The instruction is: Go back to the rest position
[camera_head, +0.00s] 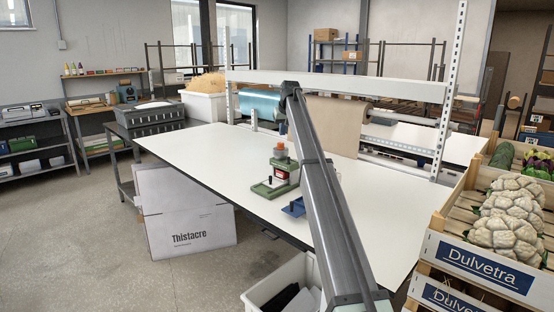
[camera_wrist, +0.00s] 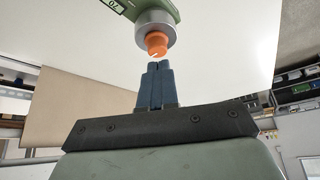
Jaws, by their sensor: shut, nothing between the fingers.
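My gripper (camera_wrist: 155,68) is shut and empty in the wrist view, its two dark blue fingers pressed together. Just beyond the fingertips is an orange knob (camera_wrist: 156,42) on a grey collar and green body (camera_wrist: 150,10); I see no clear contact. In the head view the green device with the orange top (camera_head: 280,173) stands on the white table (camera_head: 220,150).
A paper-roll rack (camera_head: 340,85) spans the back. Crates of cauliflower (camera_head: 505,215) stand right, a white bin (camera_head: 283,288) below the front edge. The table's left part is clear.

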